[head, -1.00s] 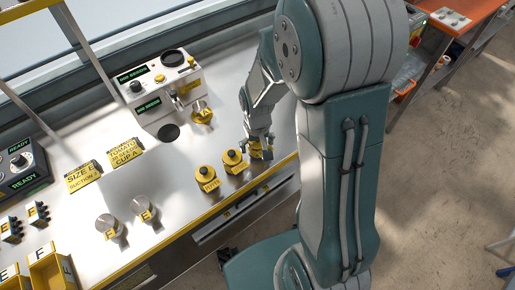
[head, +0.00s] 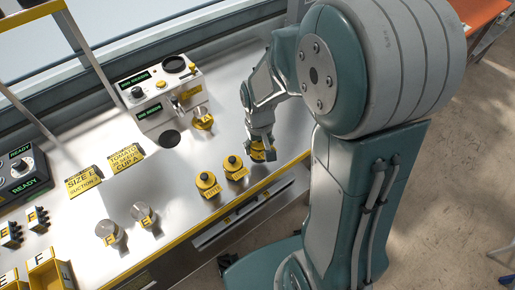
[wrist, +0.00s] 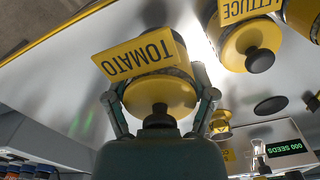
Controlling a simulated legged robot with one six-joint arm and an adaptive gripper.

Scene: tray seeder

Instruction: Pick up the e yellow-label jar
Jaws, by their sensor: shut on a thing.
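My gripper (head: 261,138) is at the right part of the metal worktop, shut on a yellow-lidded jar (head: 262,154). In the wrist view, its two fingers (wrist: 161,98) grip both sides of that jar. The jar has a black knob and a yellow label (wrist: 140,54) reading TOMATO. Whether its base is off the worktop I cannot tell. Two similar yellow-lidded jars (head: 236,168) (head: 207,184) stand to its left, apart from it. A LETTUCE label (wrist: 245,9) shows on the nearer jar in the wrist view.
Two metal cups marked E (head: 110,234) (head: 145,215) stand at the front left. The white seeder (head: 160,95) with green displays stands behind. Yellow signs (head: 84,181) (head: 126,158) lie left of it. The yellow front edge (head: 190,225) borders the worktop. Bare metal lies between signs and jars.

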